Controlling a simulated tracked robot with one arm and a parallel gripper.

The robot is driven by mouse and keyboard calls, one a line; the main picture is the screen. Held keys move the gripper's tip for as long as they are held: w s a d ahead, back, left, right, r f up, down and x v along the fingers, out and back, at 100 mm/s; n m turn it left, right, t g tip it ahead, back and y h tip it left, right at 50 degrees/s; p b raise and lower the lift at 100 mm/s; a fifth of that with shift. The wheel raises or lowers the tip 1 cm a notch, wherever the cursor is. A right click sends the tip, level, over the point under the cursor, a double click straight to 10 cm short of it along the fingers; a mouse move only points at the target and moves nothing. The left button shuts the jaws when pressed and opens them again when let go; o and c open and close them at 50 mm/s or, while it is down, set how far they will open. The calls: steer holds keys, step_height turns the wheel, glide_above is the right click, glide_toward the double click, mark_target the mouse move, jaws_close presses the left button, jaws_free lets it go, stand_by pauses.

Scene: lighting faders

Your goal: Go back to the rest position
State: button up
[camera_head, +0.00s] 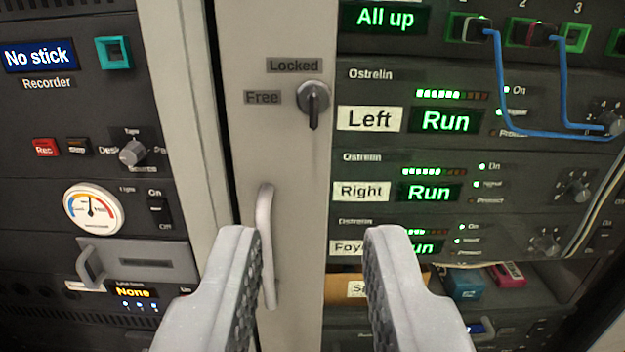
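My gripper (308,240) is open, with its two pale fingers wide apart and nothing between them. It is in front of a tall grey door panel with a vertical handle (265,245), which shows between the fingers near the left one. I cannot tell whether the finger touches the handle. Above it, a lock knob (313,98) has labels "Locked" and "Free"; its pointer aims down. The fingers hide part of the lower rack, including part of the lowest amplifier's green display.
Left rack: "No stick" recorder (40,57), selector knob (132,152), round dial (93,209) and drawer handle (90,265). Right rack: "Left" (370,119) and "Right" (361,191) amplifiers showing "Run". Blue cables (502,90) hang top right. A shelf below holds a teal box (465,284) and pink box (508,274).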

steer(key=w+r+m+g+y, duration=0.1)
steer(key=w+r, duration=0.4)
steer(key=r, duration=0.6)
steer(key=w+r+m, duration=0.1)
steer(key=w+r, duration=0.4)
steer(key=r, duration=0.6)
steer(key=s+d+r+n+y, duration=0.1)
steer(key=d+r, duration=0.2)
steer(key=r, duration=1)
steer(key=s+d+r+y, duration=0.1)
steer(key=d+r, duration=0.2)
steer(key=r, duration=0.9)
steer(key=s+d+r+n+g, duration=0.1)
steer(key=s+d+r, duration=0.35)
steer(key=r, duration=0.45)
steer(key=s+d+r, duration=0.4)
steer(key=s+r, duration=0.2)
steer(key=r, duration=0.3)
steer(key=s+d+r+h, duration=0.1)
steer(key=s+d+r, duration=0.3)
steer(key=s, duration=0.5)
steer(key=s+d+r+h, duration=0.1)
steer(key=s+d+r, duration=0.4)
steer(key=s+r, duration=0.3)
steer(key=shift+s+d+r+g, duration=0.2)
steer(key=shift+s+d+g, duration=0.1)
steer(key=shift+s, duration=0.85)
